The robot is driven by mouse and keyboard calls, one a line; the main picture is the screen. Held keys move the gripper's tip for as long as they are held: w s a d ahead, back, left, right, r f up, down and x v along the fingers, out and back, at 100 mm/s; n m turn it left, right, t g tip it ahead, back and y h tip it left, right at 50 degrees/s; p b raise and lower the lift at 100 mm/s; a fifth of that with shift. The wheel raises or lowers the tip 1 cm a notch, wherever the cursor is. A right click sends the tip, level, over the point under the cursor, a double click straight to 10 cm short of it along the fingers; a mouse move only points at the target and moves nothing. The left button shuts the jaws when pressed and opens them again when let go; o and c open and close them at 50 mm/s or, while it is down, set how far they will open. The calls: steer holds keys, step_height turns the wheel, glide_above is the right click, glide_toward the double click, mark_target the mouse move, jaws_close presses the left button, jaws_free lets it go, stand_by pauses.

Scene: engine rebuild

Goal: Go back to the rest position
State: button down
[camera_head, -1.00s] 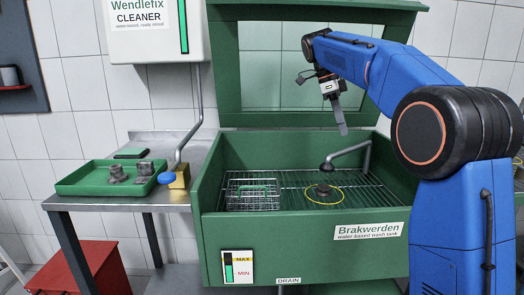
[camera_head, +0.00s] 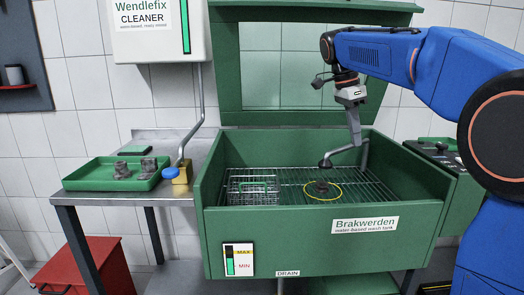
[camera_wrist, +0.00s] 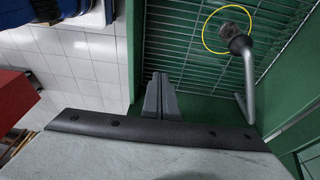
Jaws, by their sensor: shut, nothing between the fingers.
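My gripper (camera_head: 354,125) hangs from my blue arm above the back right of the green wash tank (camera_head: 270,235). Its fingers point down and are closed together, with nothing between them. In the wrist view my gripper's fingers (camera_wrist: 161,97) show side by side against the tank's green wall. The tank's spout (camera_head: 345,155) stands close to the fingertips in the head view; I cannot tell the exact gap. A small dark part (camera_head: 321,187) lies on the tank's grid inside a yellow ring, and it also shows under the spout in the wrist view (camera_wrist: 231,29).
A wire basket (camera_head: 252,189) sits on the left of the grid. A green tray (camera_head: 90,178) with grey parts stands on the left steel table, beside a brass block with a blue knob (camera_head: 171,174). The raised lid (camera_head: 228,70) stands behind. A red cabinet (camera_head: 85,265) is lower left.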

steer(key=s+d+f+n+t+y, duration=0.1)
steer(key=s+f+n, duration=0.35)
steer(key=s, duration=0.45)
steer(key=s+d+f+n+t+y, duration=0.1)
steer(key=s+f+n, duration=0.35)
steer(key=s, duration=0.45)
steer(key=s+f+n+t+y, duration=0.1)
steer(key=s+f+n+t, duration=0.2)
steer(key=s+f+n, duration=0.5)
steer(key=s+f, duration=0.8)
steer(key=f, duration=0.1)
steer(key=shift+n, duration=0.3)
